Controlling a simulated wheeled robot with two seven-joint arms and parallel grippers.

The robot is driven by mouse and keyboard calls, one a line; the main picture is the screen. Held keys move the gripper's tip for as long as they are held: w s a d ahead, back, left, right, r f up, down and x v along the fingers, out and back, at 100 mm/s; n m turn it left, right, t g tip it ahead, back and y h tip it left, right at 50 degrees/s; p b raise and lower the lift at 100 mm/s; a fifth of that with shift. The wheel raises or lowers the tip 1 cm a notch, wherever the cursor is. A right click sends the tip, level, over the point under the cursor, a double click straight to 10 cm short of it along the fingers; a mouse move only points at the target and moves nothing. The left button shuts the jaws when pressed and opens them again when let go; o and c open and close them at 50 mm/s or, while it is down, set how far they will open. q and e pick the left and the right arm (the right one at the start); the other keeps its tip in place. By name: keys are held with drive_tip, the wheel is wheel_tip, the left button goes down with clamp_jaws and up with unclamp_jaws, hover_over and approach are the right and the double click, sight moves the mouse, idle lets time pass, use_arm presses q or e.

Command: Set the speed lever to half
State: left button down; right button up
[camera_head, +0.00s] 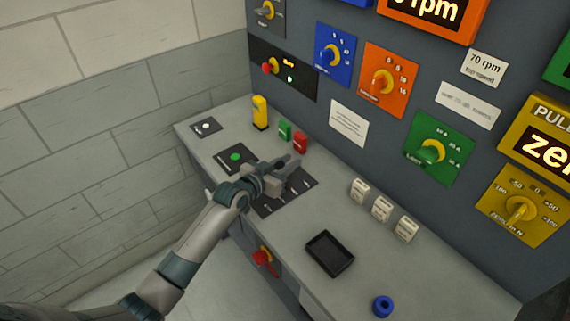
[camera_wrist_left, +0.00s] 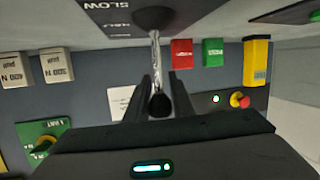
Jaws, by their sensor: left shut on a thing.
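The speed lever (camera_wrist_left: 155,52) shows in the left wrist view as a silver shaft rising from a dark round base, with a black knob (camera_wrist_left: 160,105) at its end. Its dark plate (camera_wrist_left: 92,12) carries the word SLOW and another word that looks like HALF; the same plate (camera_head: 301,187) shows in the head view. My left gripper (camera_head: 291,163) is above this plate, shut on the lever, with its fingers (camera_wrist_left: 163,85) on either side of the shaft near the knob. It hides most of the lever in the head view, so I cannot tell the exact setting. My right gripper is not in view.
Green (camera_head: 285,130) and red (camera_head: 300,142) blocks and a yellow block (camera_head: 260,113) stand behind the gripper. White labelled blocks (camera_head: 382,208), a black tray (camera_head: 330,253) and a blue ring (camera_head: 382,306) are to the right. A wall panel with dials (camera_head: 388,82) rises behind the bench.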

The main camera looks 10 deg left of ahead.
use_arm(q)
drive_tip(key=shift+s+d+f, duration=0.1)
drive_tip(key=shift+s+f, duration=0.05)
drive_tip(key=shift+f, duration=0.25)
drive_tip(key=shift+s+d+f, duration=0.1)
drive_tip(key=shift+f, duration=0.3)
idle(0.5)
drive_tip(key=c, duration=1.7)
unclamp_jaws()
drive_tip(key=shift+o, duration=0.7)
drive_tip(key=shift+w, duration=0.3)
drive_tip(key=shift+r, duration=0.2)
drive_tip(key=shift+s+a+r, duration=0.15)
drive_tip(key=shift+s, duration=0.05)
drive_tip(key=shift+s+a+r, duration=0.1)
drive_tip(key=shift+s+a, duration=0.2)
drive_tip(key=shift+s, duration=0.25)
drive_tip(key=b+v, duration=0.3)
drive_tip(key=v, duration=1.2)
drive_tip(key=shift+s+r+b, duration=0.2)
drive_tip(key=shift+b, duration=0.15)
